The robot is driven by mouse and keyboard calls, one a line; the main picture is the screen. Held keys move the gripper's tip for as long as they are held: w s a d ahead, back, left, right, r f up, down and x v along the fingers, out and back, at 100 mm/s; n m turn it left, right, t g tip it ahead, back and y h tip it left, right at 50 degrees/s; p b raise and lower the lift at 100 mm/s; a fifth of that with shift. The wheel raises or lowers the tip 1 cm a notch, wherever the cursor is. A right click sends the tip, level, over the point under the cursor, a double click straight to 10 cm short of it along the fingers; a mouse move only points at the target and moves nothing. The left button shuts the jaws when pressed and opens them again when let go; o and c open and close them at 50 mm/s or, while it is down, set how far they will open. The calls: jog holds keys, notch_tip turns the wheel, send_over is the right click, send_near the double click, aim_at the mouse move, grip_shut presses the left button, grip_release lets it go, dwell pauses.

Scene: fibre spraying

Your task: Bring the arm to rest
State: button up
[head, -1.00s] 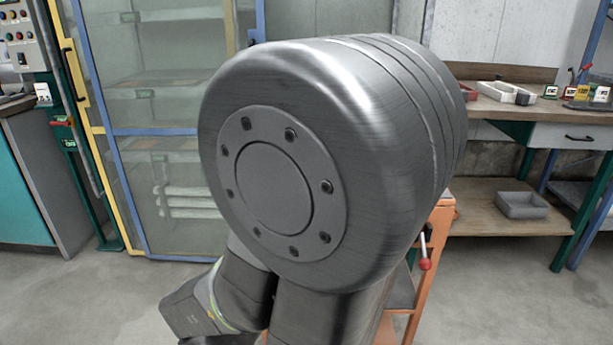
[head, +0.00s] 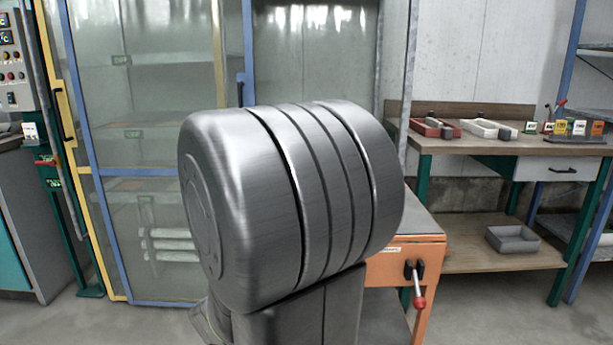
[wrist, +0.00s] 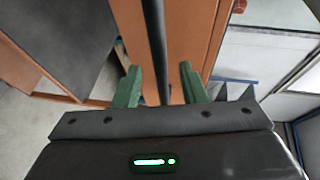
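My arm fills the middle of the head view, with a large grey rounded joint in front. My gripper is hidden behind it there. In the wrist view my gripper (wrist: 160,80) shows two green fingers standing apart, with nothing seen clamped between them. A thin dark bar (wrist: 154,40) runs upright in the picture between the fingers, with a gap on both sides. I cannot tell what it belongs to or how far off it is.
An orange cart (head: 405,262) with a red-knobbed lever (head: 418,290) stands close behind my arm. A glass-doored booth (head: 150,120) is at the back left. A workbench (head: 470,143) with trays (head: 488,129) is at right. Bare floor lies at the lower right.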

jog(key=shift+b+x, duration=0.3)
jog(key=shift+x, duration=1.55)
